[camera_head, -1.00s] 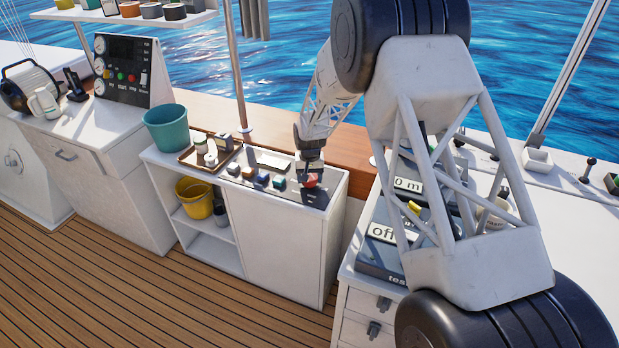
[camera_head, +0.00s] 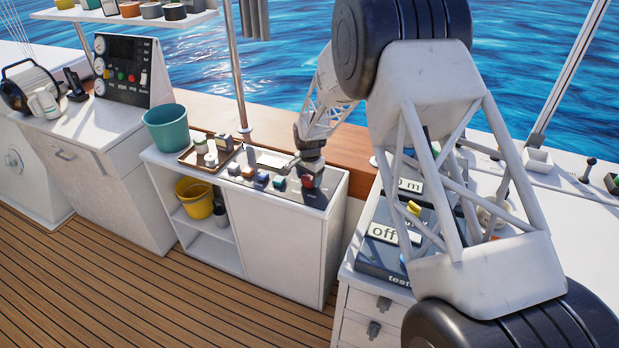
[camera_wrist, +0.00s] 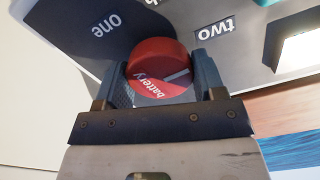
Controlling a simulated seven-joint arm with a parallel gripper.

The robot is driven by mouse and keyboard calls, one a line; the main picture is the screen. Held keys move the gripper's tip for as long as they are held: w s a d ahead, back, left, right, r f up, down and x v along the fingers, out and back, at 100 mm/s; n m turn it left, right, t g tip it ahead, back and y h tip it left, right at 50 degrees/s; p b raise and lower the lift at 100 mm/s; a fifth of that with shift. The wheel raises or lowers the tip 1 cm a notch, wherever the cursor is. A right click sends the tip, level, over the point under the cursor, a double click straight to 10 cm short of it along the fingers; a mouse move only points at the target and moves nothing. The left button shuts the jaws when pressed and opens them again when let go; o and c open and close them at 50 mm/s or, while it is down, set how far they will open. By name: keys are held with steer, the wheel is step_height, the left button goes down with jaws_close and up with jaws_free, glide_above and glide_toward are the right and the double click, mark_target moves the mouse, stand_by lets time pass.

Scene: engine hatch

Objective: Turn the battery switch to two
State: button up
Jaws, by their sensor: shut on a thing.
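The red battery switch (camera_wrist: 158,68) is a round knob marked "battery" with a white line on its face. In the wrist view the line lies on the right part of the face, slanting slightly up to the right. The label "two" (camera_wrist: 215,27) is up to the right of the knob and "one" (camera_wrist: 104,24) up to the left. My gripper (camera_wrist: 165,82) is shut on the knob, one finger on each side. In the head view the knob (camera_head: 308,181) shows red at the right end of the switch panel, below my gripper (camera_head: 309,172).
Several smaller coloured switches (camera_head: 261,180) stand left of the knob on the same panel. A brown tray (camera_head: 190,160) with small items is further left. A teal bucket (camera_head: 166,128) stands at the counter's left end.

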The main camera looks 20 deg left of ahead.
mark_target(310, 177)
stand_by(0.4)
steer(key=o, duration=0.9)
steer(key=shift+r, duration=0.15)
steer(key=shift+r, duration=3.8)
